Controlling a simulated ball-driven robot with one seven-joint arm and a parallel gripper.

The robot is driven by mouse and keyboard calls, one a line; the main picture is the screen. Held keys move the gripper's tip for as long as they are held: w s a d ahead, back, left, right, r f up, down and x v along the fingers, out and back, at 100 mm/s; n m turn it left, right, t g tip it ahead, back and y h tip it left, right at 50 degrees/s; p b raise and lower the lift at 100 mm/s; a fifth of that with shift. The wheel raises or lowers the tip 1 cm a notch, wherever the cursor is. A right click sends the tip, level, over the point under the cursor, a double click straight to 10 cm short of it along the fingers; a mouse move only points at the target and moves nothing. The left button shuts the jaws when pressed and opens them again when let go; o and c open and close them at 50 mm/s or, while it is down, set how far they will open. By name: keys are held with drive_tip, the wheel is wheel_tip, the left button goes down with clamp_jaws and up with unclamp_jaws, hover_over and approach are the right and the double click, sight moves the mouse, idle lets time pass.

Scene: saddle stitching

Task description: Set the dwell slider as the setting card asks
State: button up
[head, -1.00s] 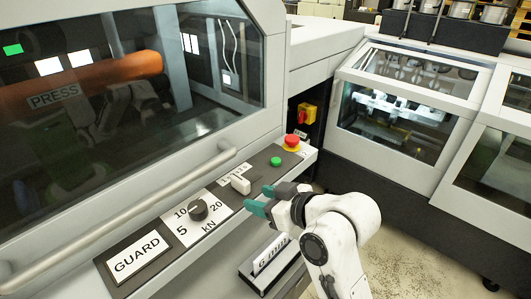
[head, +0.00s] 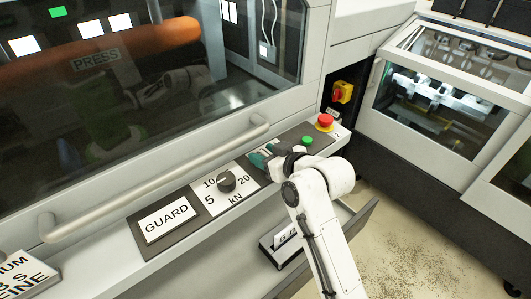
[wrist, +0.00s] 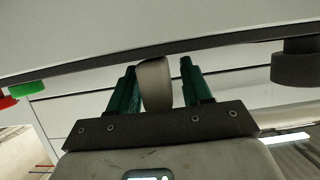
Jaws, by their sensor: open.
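The dwell slider's pale knob (wrist: 155,82) stands between my gripper's two green fingers (wrist: 158,64) in the wrist view. The fingers are open, with a small gap on the left side and a slightly wider one on the right. In the head view my gripper (head: 262,157) is at the control strip, between the round black kN knob (head: 226,182) and the green button (head: 306,141). It hides the slider and its scale there. A white card (head: 22,278) at the lower left is cut by the frame; only "UM", "S" and "EINE" read clearly.
A red button (head: 325,121) lies beyond the green one. A long grey handle bar (head: 160,178) runs in front of the press window. A GUARD label (head: 166,219) is left of the kN knob. A card holder (head: 277,243) stands below the strip, behind my arm.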

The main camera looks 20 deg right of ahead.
clamp_jaws()
idle(0.5)
